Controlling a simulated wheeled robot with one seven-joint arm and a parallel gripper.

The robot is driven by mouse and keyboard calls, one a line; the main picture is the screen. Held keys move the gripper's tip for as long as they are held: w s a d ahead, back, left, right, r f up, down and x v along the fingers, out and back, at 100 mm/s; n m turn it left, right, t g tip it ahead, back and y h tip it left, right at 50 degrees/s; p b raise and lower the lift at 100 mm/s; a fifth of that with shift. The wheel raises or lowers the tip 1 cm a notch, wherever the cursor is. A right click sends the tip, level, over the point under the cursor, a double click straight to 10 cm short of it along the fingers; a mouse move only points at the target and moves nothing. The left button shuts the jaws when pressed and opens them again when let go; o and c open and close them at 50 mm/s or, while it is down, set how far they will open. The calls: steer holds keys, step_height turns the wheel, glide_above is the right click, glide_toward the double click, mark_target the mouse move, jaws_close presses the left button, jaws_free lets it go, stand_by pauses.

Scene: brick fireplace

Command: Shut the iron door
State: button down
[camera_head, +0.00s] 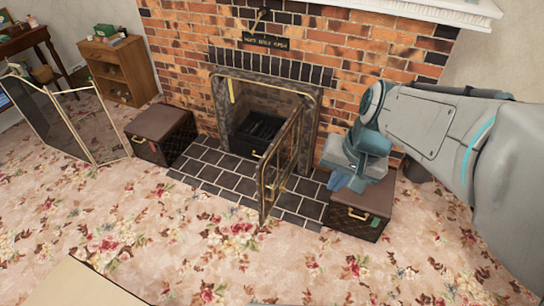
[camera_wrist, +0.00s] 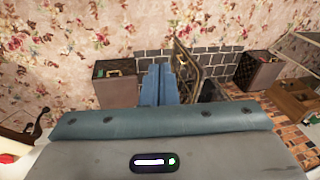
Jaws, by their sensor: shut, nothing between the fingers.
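The iron door (camera_head: 281,160) is a brass-edged panel hinged at the right side of the brick fireplace opening (camera_head: 265,115). It stands wide open, swung out over the dark tile hearth, with a handle on it. My gripper (camera_head: 338,184) is to the right of the door, above the right-hand brown box, shut and empty. In the wrist view the blue fingers (camera_wrist: 159,82) lie together, just left of the door (camera_wrist: 186,66), with a gap in the picture between them. The lower part of the door in that view is hidden behind my gripper body.
Brown boxes stand on either side of the hearth, one at left (camera_head: 160,133) and one at right (camera_head: 360,205) under my gripper. A folding screen (camera_head: 62,122) and a wooden cabinet (camera_head: 122,72) are at the left.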

steer(key=w+a+f+m+g+y+b, duration=0.2)
steer(key=w+a+f+m+y+b, duration=0.25)
steer(key=w+f+b, duration=0.6)
steer(key=m+t+y+b, duration=0.7)
steer(key=m+y+b, duration=0.3)
steer(key=m+b, duration=0.45)
glide_toward(259, 172)
steer(key=shift+m, duration=0.4)
steer(key=x, duration=0.3)
steer(key=b+x, duration=0.1)
steer(key=x, duration=0.2)
steer(key=shift+w+a+f, duration=0.25)
steer(key=shift+a, duration=0.1)
